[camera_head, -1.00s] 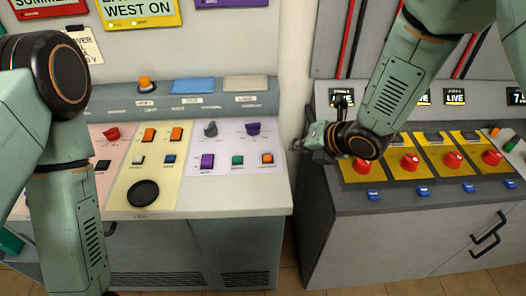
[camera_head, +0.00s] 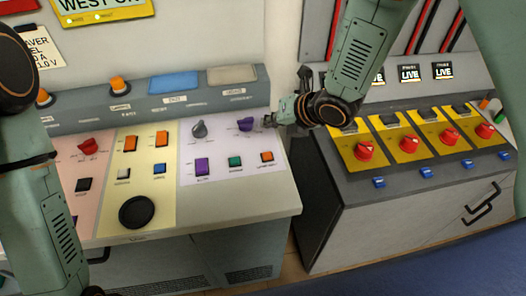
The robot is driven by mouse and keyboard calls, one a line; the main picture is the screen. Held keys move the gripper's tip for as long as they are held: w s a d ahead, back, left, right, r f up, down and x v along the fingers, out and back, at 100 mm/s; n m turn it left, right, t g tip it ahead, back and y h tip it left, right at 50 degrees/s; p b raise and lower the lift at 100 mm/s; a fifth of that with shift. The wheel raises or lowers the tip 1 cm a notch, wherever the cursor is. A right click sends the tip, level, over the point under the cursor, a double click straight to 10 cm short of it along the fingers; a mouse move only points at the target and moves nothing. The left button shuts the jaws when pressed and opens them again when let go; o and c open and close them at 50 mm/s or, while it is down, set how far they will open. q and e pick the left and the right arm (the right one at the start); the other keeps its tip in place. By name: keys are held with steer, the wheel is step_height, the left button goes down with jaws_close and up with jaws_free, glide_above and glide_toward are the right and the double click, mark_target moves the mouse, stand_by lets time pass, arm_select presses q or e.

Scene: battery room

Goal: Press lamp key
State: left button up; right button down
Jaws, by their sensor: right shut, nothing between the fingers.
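The left console has a lilac panel (camera_head: 218,131) with a purple key (camera_head: 202,167), a green key (camera_head: 235,161) and an orange key (camera_head: 266,157) in its lower row. The small labels are too blurred to tell surely which is the lamp key. My right gripper (camera_head: 271,119) is shut and empty.
A cream panel (camera_head: 147,183) with orange switches and a round black knob (camera_head: 136,212) lies left of the lilac one. The right console (camera_head: 371,192) carries red knobs on yellow plates. A gap separates the consoles. The left console's front strip is clear.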

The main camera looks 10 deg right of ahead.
mark_target(269, 156)
step_height(269, 156, down, 8)
steer(key=b, duration=0.6)
steer(key=shift+s+f+b, duration=0.1)
steer(key=shift+f+b, duration=0.15)
steer(key=shift+b, duration=0.05)
steer(key=shift+f, duration=0.2)
steer(key=shift+d, duration=0.1)
steer(key=shift+r, duration=0.1)
stand_by(0.4)
